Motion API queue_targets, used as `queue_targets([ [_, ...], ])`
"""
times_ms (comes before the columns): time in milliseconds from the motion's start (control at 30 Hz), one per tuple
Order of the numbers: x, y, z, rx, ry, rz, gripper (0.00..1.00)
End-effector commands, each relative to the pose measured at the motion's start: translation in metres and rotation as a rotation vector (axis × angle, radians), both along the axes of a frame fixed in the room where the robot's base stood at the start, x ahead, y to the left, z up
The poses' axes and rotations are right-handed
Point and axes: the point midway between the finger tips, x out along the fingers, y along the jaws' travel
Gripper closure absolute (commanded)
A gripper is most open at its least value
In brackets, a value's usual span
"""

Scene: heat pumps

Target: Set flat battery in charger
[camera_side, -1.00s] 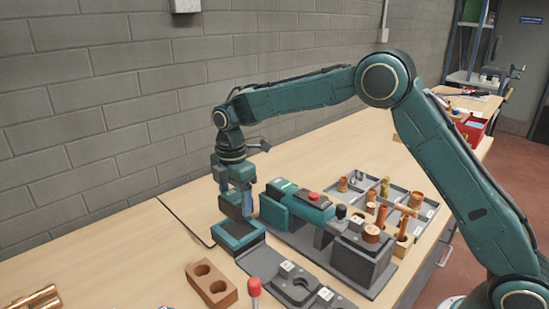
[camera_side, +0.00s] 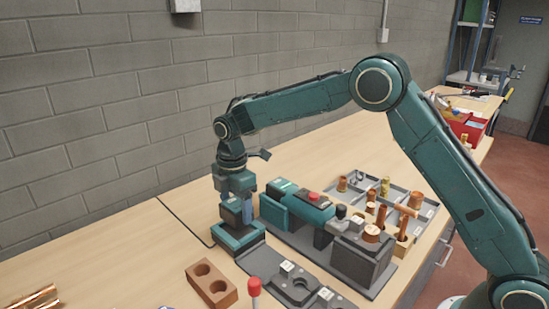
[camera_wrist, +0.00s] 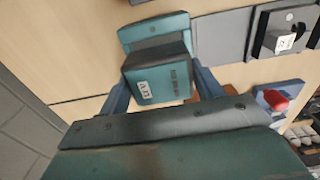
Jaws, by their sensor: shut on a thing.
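My gripper (camera_wrist: 160,78) is shut on a battery, with one finger on each side of it. The battery (camera_wrist: 160,82) is a dark and teal block with a white label on its near face in the wrist view. In the side view the battery (camera_side: 231,212) hangs upright below my gripper (camera_side: 238,204), right at the charger. The charger (camera_side: 238,240) is a low teal and dark box on the bench; its teal end (camera_wrist: 152,30) shows behind the battery in the wrist view. The battery's underside is hidden, so I cannot tell whether it touches the charger.
A dark fixture plate with a teal and black unit (camera_side: 311,205) and red button stands close right of the charger. A grey sorting tray (camera_side: 400,196) lies right. The brick wall is behind.

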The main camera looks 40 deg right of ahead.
Motion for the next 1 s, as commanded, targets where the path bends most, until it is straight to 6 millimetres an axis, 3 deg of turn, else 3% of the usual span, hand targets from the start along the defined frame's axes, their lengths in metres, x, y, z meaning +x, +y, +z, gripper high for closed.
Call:
queue_targets([
  [1000, 0.0003, 0.0001, -0.0084, 0.000, -0.001, 0.000, 0.69],
])
